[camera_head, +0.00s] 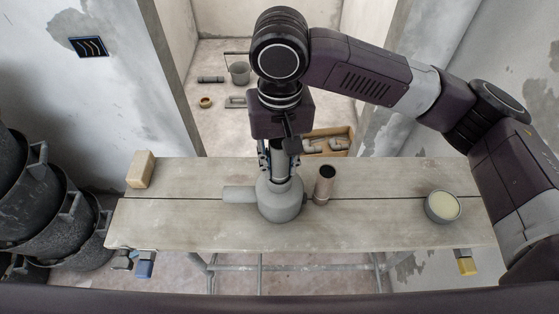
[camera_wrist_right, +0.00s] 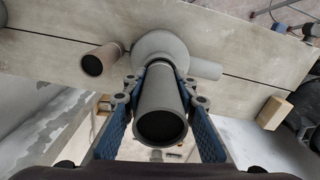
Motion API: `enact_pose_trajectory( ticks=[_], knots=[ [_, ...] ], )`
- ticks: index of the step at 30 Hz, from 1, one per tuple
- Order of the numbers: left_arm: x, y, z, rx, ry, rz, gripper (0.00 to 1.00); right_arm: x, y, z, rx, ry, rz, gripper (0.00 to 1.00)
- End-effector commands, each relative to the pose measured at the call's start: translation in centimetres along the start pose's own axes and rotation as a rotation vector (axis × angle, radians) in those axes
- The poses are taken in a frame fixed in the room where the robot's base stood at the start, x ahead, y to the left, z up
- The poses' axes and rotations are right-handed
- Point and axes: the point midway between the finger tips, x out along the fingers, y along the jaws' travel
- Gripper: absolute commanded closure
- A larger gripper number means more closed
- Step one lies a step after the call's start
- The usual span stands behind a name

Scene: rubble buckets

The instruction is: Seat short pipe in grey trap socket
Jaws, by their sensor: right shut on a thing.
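The grey trap (camera_head: 279,207) stands on the plank bench, a round body with a side stub pointing left; in the right wrist view it is the pale round body (camera_wrist_right: 160,45). My right gripper (camera_head: 279,163) points down above the trap and is shut on a short grey pipe (camera_head: 280,172). In the right wrist view the pipe (camera_wrist_right: 161,92) lies between the blue finger pads, its dark open end toward the camera. Its far end meets the top of the trap; whether it is inside the socket is hidden. My left gripper is not in view.
A brown pipe (camera_head: 325,183) stands upright close right of the trap. A round tin (camera_head: 442,206) is at the bench's right, a tan block (camera_head: 141,169) at its left end. Blue (camera_head: 144,264) and yellow (camera_head: 466,262) clamps are on the front edge. Black buckets (camera_head: 60,215) stand left.

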Motion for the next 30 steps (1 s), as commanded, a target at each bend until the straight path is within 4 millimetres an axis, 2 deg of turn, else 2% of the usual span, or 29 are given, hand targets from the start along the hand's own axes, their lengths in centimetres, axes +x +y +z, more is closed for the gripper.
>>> enact_pose_trajectory(
  ticks=[18,30],
  knots=[
    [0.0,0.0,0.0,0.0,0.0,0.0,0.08,1.3,0.0,0.0,0.0,-0.001,0.001,0.99],
    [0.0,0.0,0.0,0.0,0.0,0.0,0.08,0.4,0.0,0.1,-0.001,-0.002,0.001,0.99]
  ],
)
